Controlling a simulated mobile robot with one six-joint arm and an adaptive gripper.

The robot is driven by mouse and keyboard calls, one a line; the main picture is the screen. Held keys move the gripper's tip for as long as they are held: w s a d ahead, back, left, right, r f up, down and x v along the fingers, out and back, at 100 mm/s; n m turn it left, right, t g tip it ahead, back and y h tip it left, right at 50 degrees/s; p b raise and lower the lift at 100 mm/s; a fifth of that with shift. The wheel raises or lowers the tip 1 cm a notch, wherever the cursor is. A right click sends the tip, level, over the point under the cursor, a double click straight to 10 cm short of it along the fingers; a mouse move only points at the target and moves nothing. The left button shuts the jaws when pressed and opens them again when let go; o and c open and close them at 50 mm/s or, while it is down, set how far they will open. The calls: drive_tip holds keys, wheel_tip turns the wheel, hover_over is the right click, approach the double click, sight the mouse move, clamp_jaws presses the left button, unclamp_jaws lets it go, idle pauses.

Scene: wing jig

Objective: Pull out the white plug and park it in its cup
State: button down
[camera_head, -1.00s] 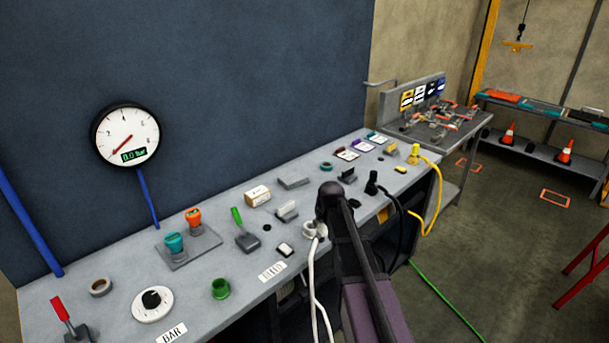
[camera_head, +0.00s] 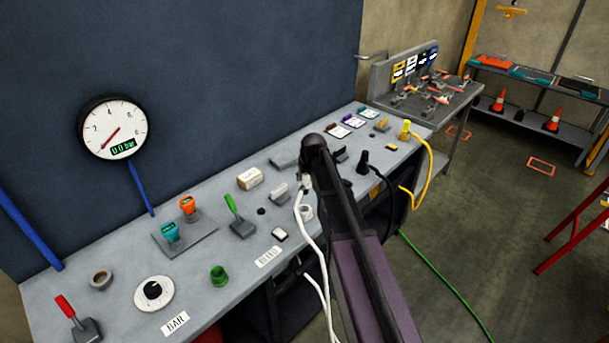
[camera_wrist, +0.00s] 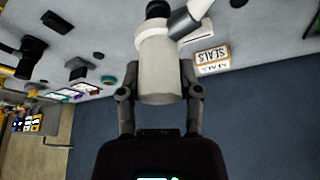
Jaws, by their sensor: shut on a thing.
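The white plug (camera_wrist: 158,65) is between the fingers of my gripper (camera_wrist: 160,88), which is shut on it in the wrist view. A dark end shows at the top of the plug. In the head view the white plug (camera_head: 305,183) shows below my dark wrist, with its white cable (camera_head: 312,240) hanging over the bench front.
A black plug (camera_head: 363,165) and a yellow plug (camera_head: 405,130) stand to the right with cables. A gauge (camera_head: 112,128) hangs on the wall.

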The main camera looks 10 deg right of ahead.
sight(304, 190)
drive_tip(key=shift+a+f, duration=0.1)
drive_tip(key=shift+a, duration=0.05)
drive_tip(key=shift+f+b, duration=0.35)
drive_tip(key=shift+b, duration=0.05)
wheel_tip(304, 190, down, 6)
drive_tip(key=b, duration=0.6)
drive_tip(key=shift+f, duration=0.1)
drive_tip(key=shift+s+f+b, duration=0.1)
drive_tip(key=shift+f+b, duration=1.75)
drive_tip(key=shift+b, duration=0.15)
idle(1.9)
drive_tip(key=shift+c, duration=1)
unclamp_jaws()
drive_tip(key=shift+s, duration=0.1)
